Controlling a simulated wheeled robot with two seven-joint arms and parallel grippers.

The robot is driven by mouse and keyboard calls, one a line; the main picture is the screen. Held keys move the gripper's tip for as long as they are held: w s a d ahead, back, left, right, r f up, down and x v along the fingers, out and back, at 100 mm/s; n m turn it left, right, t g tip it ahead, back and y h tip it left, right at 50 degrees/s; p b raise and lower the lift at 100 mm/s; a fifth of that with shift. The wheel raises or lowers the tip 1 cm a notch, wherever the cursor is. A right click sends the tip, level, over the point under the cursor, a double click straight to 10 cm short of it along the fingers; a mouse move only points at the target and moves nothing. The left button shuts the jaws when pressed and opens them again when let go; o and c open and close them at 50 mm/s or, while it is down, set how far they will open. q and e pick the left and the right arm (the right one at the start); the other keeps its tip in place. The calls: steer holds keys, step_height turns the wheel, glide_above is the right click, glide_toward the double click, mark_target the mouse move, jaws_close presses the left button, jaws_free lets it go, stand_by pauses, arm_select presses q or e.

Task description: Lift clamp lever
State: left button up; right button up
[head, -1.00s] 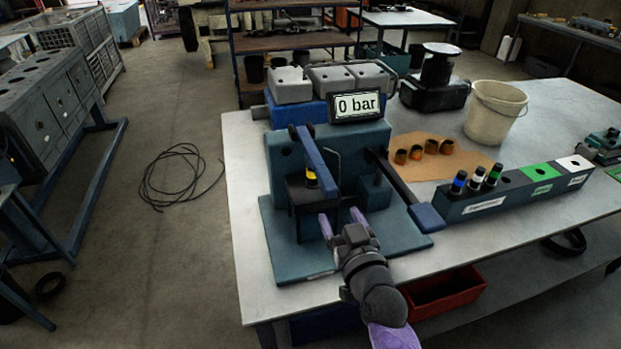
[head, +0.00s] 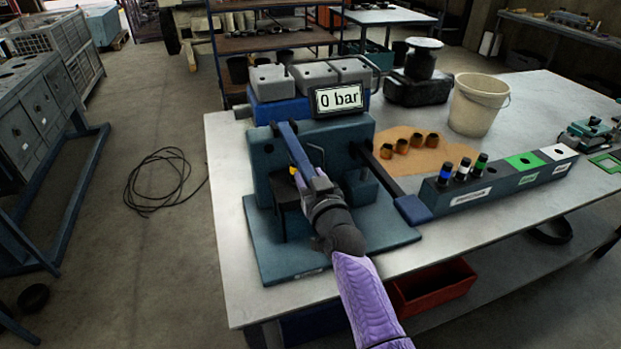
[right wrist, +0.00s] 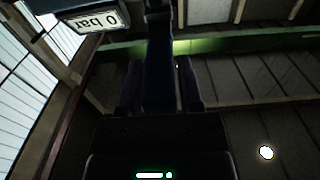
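The clamp lever (head: 293,147) is a long blue bar sloping down toward me over the blue-green test stand (head: 262,240). My right gripper (head: 316,182) is at the lever's near end; my own wrist hides its fingertips in the head view. In the right wrist view, the lever (right wrist: 159,78) runs between the two dark fingers, one on each side. The picture is too dark to tell whether they press on it. A part with a yellow band (head: 293,171) shows slightly behind the lever in the stand. My left gripper is out of view.
A pressure display (head: 338,98) reads 0 bar above the stand, and shows in the right wrist view (right wrist: 97,21). A second bar with a blue end (head: 412,209) sticks out at right. A rack (head: 505,180) with several injectors and a white bucket (head: 478,104) stand farther right.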

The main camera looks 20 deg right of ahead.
jaws_close()
stand_by(0.5)
stand_by(0.6)
